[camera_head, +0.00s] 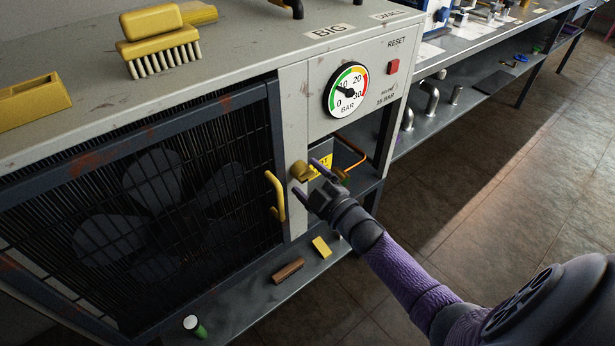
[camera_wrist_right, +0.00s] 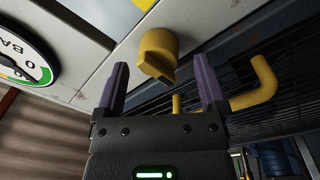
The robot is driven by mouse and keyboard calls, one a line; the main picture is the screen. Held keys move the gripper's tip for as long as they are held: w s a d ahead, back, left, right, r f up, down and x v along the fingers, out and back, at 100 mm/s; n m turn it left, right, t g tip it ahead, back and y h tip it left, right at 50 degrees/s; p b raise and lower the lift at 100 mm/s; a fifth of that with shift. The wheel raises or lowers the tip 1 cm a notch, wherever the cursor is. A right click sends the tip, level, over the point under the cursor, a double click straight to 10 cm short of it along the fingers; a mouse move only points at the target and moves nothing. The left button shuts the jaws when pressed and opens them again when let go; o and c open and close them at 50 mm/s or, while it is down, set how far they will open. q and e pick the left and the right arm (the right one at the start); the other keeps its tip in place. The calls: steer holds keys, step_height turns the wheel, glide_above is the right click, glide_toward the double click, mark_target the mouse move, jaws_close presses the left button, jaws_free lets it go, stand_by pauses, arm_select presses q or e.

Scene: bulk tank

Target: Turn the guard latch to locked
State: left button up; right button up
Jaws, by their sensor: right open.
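The guard latch is a yellow knob (camera_head: 301,171) on the pale cabinet post, just right of the dark fan guard (camera_head: 180,200). In the right wrist view the knob (camera_wrist_right: 157,48) has a raised ridge and sits just beyond the fingertips, roughly centred between them. My right gripper (camera_head: 312,178) is open, with its purple fingers apart and pointing at the knob; it also shows in the wrist view (camera_wrist_right: 162,75). Nothing is held, and a small gap seems to stay before the knob. I cannot read the latch's position. My left gripper is not in view.
A yellow handle (camera_head: 276,195) stands out from the guard, left of the knob. A pressure gauge (camera_head: 346,89) and a red reset button (camera_head: 393,67) are above. A copper pipe (camera_head: 350,152) is behind my fingers.

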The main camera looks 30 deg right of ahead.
steer(key=s+p, duration=0.2)
steer(key=s, duration=0.7)
steer(key=shift+d+f, duration=0.25)
steer(key=shift+d, duration=0.15)
steer(key=shift+s+f, duration=0.1)
